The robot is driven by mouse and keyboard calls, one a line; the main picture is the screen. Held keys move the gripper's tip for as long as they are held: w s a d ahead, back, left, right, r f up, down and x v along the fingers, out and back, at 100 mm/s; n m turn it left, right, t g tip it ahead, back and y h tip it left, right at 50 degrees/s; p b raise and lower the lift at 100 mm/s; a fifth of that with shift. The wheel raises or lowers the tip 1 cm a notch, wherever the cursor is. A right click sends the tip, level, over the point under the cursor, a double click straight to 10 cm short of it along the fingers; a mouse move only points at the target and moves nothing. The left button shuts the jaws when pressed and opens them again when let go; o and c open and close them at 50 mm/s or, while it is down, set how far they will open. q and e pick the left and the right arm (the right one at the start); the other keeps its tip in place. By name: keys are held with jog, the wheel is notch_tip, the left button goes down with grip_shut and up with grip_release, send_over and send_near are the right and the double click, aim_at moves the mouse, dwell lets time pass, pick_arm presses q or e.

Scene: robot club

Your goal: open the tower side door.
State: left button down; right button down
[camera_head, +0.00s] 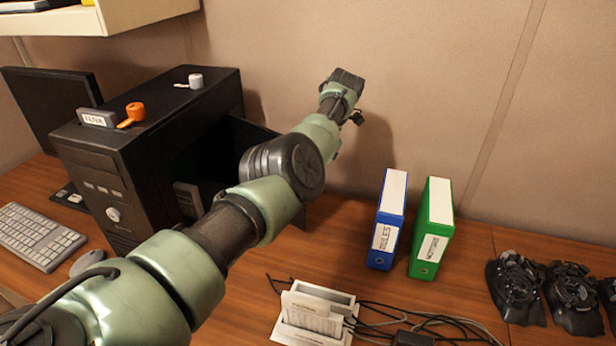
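The black computer tower (105,180) stands on the desk at the left, upright. Its right side is open, showing a dark interior. The side door (257,133) appears as a dark panel swung out from the tower's rear edge; much of it is hidden behind my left arm. My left arm crosses from the lower left in front of the tower. My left gripper (346,80) is by the back wall, beyond and above the door, with nothing visible held in it. Its fingers are too small and turned away to read. My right gripper is out of view.
On the tower lie an orange item (133,114), a filter label block (97,118) and a small white-grey item (195,81). Blue (388,220) and green (434,228) binders stand right of the arm. A white holder (313,312) and cables lie in front. Bare desk separates door and binders.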

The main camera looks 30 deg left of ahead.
pick_arm(q)
jog(key=shift+w+a, duration=0.1)
jog(key=shift+a, duration=0.05)
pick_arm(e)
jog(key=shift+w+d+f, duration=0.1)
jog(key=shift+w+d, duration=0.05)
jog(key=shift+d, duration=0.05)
pick_arm(q)
jog(key=c, duration=1.5)
grip_release()
jog(key=shift+a, duration=0.15)
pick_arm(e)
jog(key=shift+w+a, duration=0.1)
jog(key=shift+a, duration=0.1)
